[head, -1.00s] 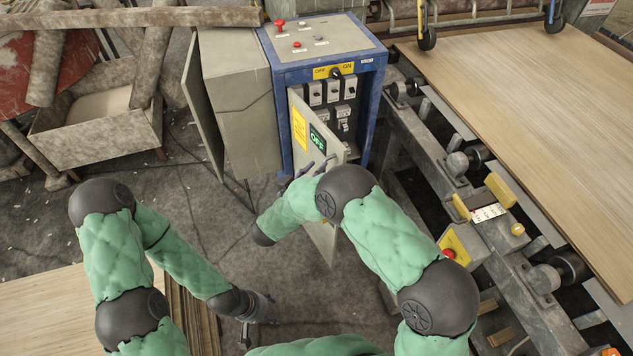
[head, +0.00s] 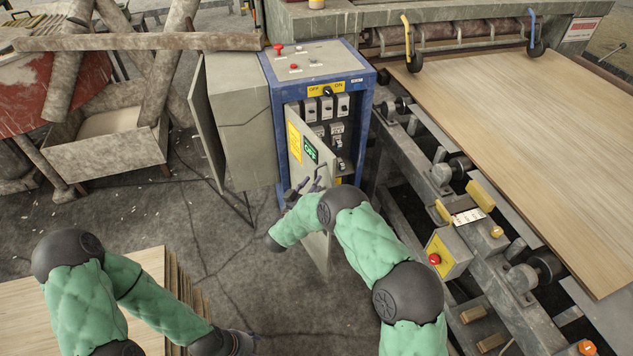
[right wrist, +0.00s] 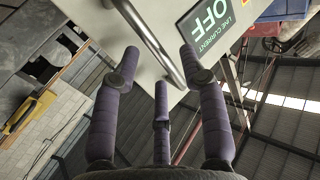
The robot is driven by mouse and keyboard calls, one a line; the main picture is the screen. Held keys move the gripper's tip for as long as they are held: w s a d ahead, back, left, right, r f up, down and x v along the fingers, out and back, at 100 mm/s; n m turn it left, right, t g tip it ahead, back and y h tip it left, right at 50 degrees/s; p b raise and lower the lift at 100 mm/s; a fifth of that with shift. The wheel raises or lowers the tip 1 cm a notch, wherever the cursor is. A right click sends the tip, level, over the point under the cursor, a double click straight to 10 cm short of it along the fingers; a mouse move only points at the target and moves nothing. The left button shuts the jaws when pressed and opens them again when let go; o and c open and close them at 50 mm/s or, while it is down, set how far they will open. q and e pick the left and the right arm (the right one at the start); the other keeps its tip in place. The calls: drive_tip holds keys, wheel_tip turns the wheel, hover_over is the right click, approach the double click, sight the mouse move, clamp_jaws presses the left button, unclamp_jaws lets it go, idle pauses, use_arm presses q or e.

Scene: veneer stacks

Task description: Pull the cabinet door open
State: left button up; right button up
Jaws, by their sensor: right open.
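The blue cabinet (head: 368,110) stands at the middle back with its grey door (head: 318,250) swung partly open, showing rows of switches inside. The door bears a yellow label and a green OFF sign (head: 310,149). My right gripper (head: 304,188) is at the door's outer face, below the sign. In the right wrist view, its purple fingers (right wrist: 160,62) are spread, and the metal door handle (right wrist: 152,42) runs across the gap between the tips. I cannot tell whether they touch it. My left gripper (head: 240,343) is low, near the bottom edge; its jaws are unclear.
A grey side box (head: 235,135) with an open panel adjoins the cabinet's left. A roller conveyor with a veneer sheet (head: 530,140) fills the right. A veneer stack (head: 150,265) is at lower left. Floor (head: 235,245) before the cabinet is clear.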

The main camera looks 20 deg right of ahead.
drive_tip(key=shift+x, duration=1.65)
clamp_jaws()
